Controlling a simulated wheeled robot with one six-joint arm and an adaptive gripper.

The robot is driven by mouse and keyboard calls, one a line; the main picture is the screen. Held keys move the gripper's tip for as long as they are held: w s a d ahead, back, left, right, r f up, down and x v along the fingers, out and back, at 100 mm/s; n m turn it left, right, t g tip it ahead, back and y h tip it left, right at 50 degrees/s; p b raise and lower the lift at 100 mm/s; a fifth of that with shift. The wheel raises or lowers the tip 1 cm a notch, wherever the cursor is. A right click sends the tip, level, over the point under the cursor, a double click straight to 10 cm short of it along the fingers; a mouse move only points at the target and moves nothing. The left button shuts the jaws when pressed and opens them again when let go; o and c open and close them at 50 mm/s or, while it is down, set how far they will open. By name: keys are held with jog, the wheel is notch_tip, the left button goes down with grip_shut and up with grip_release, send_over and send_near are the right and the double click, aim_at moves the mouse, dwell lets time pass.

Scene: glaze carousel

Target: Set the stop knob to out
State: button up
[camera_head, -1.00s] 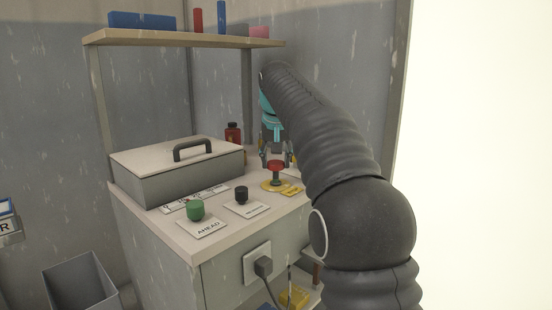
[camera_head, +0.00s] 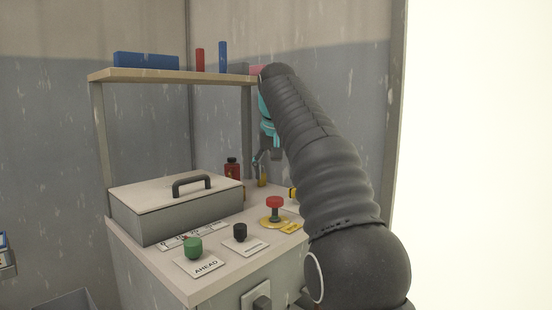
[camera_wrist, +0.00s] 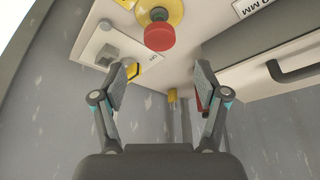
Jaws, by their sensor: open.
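The stop knob (camera_head: 275,203) has a red cap on a dark stem over a round yellow base, on the pale worktop. In the wrist view the red cap (camera_wrist: 160,37) is at the top middle, beyond and apart from my fingers. A small yellow label (camera_head: 291,228) lies beside its base; I cannot read it. My gripper (camera_wrist: 162,78) is open and empty, its two fingers spread. In the head view it is behind the knob, a little higher, and partly hidden by my arm.
A grey lidded box (camera_head: 170,210) with a dark handle stands left. A green knob (camera_head: 193,247) and black knob (camera_head: 240,231) are in front. A dark red bottle (camera_head: 232,170) stands at the back.

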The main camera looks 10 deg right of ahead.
jog(key=v, duration=0.4)
jog(key=shift+r, duration=0.2)
jog(key=shift+s, duration=0.1)
jog(key=s+f+n, duration=0.1)
jog(key=s+f, duration=0.3)
jog(key=s, duration=0.4)
jog(key=s+f, duration=0.4)
jog(key=s, duration=0.5)
jog(key=s+d+f+t, duration=0.1)
jog(key=s+f, duration=1.7)
jog(key=f, duration=0.4)
jog(key=shift+f+n+y, duration=0.25)
jog(key=shift+n+y, duration=0.15)
